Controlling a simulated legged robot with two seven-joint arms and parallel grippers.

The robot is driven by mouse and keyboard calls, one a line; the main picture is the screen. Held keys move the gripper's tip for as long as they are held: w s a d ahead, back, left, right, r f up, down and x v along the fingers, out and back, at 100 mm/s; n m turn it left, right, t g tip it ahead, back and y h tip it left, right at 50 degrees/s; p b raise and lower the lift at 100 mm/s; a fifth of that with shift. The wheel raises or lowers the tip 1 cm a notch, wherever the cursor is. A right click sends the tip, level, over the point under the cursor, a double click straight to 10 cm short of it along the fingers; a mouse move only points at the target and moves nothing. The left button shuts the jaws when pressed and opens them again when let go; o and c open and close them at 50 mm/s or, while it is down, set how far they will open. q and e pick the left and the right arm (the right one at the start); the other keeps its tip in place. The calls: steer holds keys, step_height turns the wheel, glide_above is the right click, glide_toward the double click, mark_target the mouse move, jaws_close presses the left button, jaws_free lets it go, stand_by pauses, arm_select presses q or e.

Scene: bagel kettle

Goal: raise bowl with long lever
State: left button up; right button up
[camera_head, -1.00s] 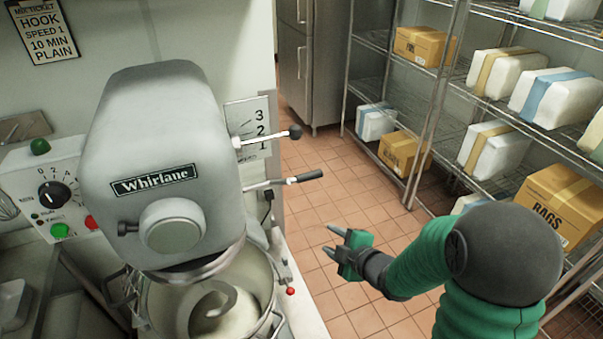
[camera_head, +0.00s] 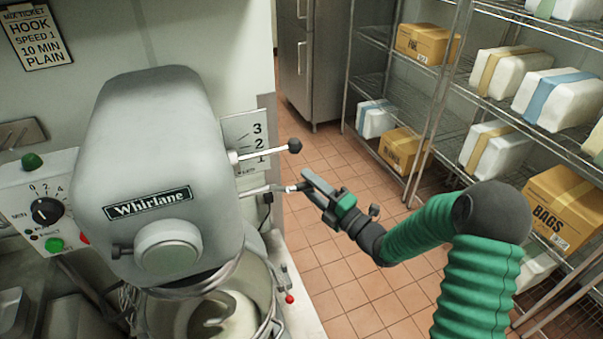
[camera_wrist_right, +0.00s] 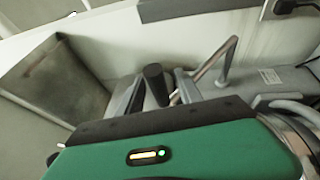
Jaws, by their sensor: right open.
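The grey Whirlane mixer (camera_head: 160,165) stands at the left in the head view. Its steel bowl (camera_head: 262,290) sits under the head, with pale dough and the hook inside. The long lever (camera_head: 258,191) sticks out from the mixer's right side. My right gripper (camera_head: 299,182) is open at the lever's outer end, which its fingers partly cover. In the right wrist view, the lever's black grip (camera_wrist_right: 157,84) shows between the two open fingers; I cannot tell whether they touch it. My left gripper is not in view.
A ball-knobbed lever (camera_head: 268,151) with a 1-2-3 plate (camera_head: 240,130) sits just above. A small red knob (camera_head: 289,298) is beside the bowl. A control box (camera_head: 40,215) stands left. Shelves with boxes (camera_head: 560,205) stand right; tiled floor (camera_head: 345,300) lies between.

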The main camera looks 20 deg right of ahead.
steer(key=x, duration=0.3)
steer(key=shift+a, duration=0.3)
steer(key=shift+r, duration=0.1)
steer(key=c, duration=0.3)
steer(key=shift+s+d, duration=0.1)
steer(key=shift+d, duration=0.05)
jaws_close()
stand_by(0.5)
